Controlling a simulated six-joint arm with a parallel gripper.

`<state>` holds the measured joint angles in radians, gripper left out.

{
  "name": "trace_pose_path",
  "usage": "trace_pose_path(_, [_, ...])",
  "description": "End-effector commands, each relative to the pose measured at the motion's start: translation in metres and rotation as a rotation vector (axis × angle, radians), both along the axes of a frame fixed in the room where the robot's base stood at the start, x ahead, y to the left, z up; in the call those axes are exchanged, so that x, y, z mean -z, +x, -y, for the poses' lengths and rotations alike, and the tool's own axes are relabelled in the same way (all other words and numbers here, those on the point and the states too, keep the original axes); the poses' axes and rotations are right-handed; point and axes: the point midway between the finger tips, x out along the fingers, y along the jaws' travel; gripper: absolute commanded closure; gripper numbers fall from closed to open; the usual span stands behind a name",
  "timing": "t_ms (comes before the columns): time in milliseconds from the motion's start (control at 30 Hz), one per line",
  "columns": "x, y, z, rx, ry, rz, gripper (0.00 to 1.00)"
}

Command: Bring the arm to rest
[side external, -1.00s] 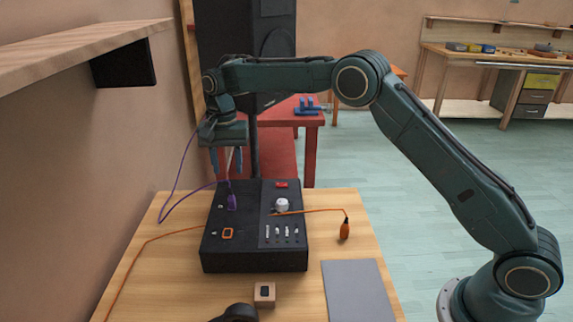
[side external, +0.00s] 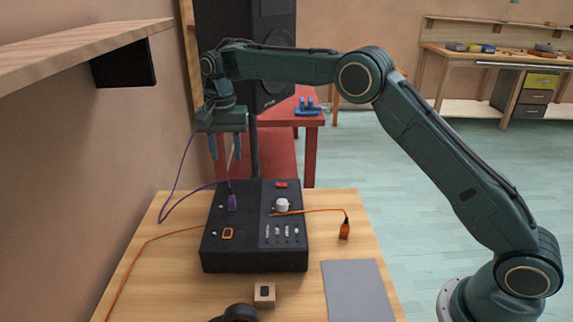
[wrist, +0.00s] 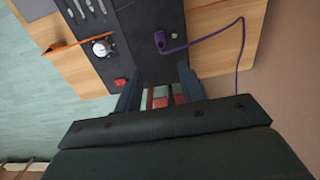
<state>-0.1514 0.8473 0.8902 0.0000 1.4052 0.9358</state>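My gripper (side external: 226,148) hangs above the far left part of the black control box (side external: 222,255), pointing down. Its two fingers are apart with nothing between them. In the wrist view the fingers (wrist: 157,95) also stand apart, near the box's edge. The purple plug (side external: 232,202) sits upright on the box below the gripper, clear of the fingers, with its purple cable looping left. In the wrist view the purple plug (wrist: 160,42) and the white knob (wrist: 102,47) show on the box.
The box stands on a wooden table (side external: 372,236). An orange plug (side external: 344,230) lies right of the box, near a grey mat (side external: 356,292). A small wooden block (side external: 264,294) is in front. A wooden shelf (side external: 80,54) juts in at upper left. A black speaker (side external: 222,35) stands behind.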

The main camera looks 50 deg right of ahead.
Motion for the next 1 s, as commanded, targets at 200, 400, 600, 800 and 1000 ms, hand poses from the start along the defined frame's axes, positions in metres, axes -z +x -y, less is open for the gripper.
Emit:
trace_pose_path(200, [-0.016, -0.008, 0.004, -0.022, 0.002, 0.016, 0.6])
trace_pose_path(400, [-0.048, -0.029, 0.014, -0.077, 0.005, 0.053, 0.6])
trace_pose_path(600, [-0.083, -0.062, 0.026, -0.151, 0.004, 0.1, 0.6])
trace_pose_path(800, [-0.112, -0.1, 0.038, -0.227, -0.001, 0.147, 0.6])
trace_pose_path(1000, [-0.134, -0.142, 0.05, -0.301, -0.012, 0.194, 0.6])
